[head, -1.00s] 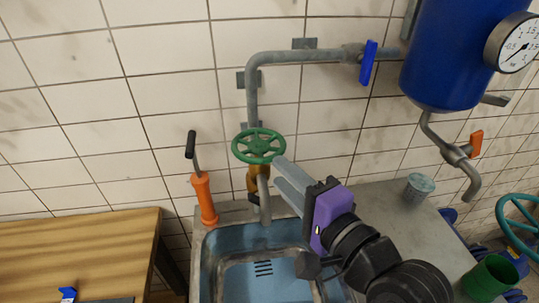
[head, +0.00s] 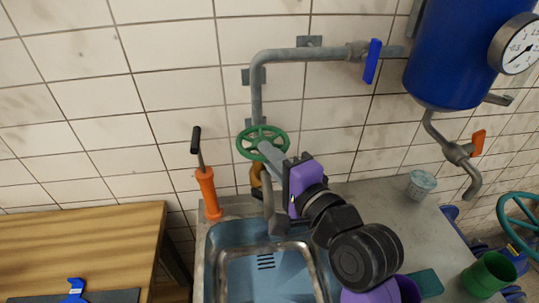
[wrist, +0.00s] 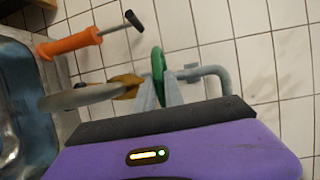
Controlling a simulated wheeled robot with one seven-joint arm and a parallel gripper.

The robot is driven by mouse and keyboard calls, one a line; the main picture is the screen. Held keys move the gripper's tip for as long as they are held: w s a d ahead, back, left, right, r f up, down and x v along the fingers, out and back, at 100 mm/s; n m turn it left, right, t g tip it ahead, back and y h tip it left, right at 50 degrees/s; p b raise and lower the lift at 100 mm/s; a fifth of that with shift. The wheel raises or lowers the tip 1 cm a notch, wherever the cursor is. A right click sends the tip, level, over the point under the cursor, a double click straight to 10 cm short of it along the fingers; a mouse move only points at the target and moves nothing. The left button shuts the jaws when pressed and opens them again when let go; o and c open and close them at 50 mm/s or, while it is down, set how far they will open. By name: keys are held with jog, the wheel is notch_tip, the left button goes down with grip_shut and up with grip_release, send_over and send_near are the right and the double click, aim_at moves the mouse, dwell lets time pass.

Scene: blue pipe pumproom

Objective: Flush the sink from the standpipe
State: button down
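The green handwheel (head: 263,142) sits on the grey standpipe (head: 256,95), above a yellow-orange valve body (head: 256,175). A grey spout (head: 267,198) hangs over the blue sink basin (head: 225,235). A blue lever (head: 372,61) is on the upper pipe. My gripper (head: 264,150), with a purple body, has its grey fingertips at the wheel's rim. In the wrist view the wheel (wrist: 158,62) shows edge-on between the two fingertips (wrist: 159,88). Whether the fingers press on the rim cannot be made out. The sink (wrist: 30,115) also shows at the left there.
An orange hand pump (head: 207,195) stands left of the sink. A wooden table (head: 80,245) is further left. A small cup (head: 421,184) is on the counter at right. A blue tank (head: 450,55) with a gauge and an orange-levered outlet (head: 477,142) hangs at upper right.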

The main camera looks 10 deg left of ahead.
aim_at(286, 138)
jog(key=shift+d, duration=0.15)
jog(key=n+g+y+b, duration=0.1)
jog(key=n+g+y, duration=0.1)
jog(key=w+d+n+g+y+b, duration=0.1)
jog(key=n+g+y, duration=0.1)
jog(key=shift+w+d+f+g, duration=0.1)
jog(key=shift+w+d+g, duration=0.1)
jog(key=shift+g, duration=0.2)
jog(key=n+g+b, duration=0.1)
jog(key=n+g, duration=0.1)
jog(key=w+n+g+y+b, duration=0.1)
jog(key=n+g, duration=0.1)
jog(key=g, duration=0.1)
jog(key=d+n+g+y+b, duration=0.1)
jog(key=g, duration=0.1)
jog(key=shift+w+n+g+b, duration=0.3)
jog(key=shift+w+n, duration=0.05)
jog(key=shift+n, duration=0.05)
jog(key=n+g+b, duration=0.1)
jog(key=g, duration=0.1)
jog(key=w+n+g+b, duration=0.1)
jog(key=n+g+b, duration=0.1)
jog(key=shift+d+g, duration=0.1)
jog(key=shift+g, duration=0.2)
jog(key=shift+w+n+g+h+b, duration=0.35)
jog(key=shift+n+g+b, duration=0.35)
jog(key=shift+g+b, duration=0.45)
jog(key=shift+w+n+g+h+b, duration=0.2)
jog(key=shift+n+g+h+b, duration=0.15)
jog(key=shift+n+g+b, duration=0.45)
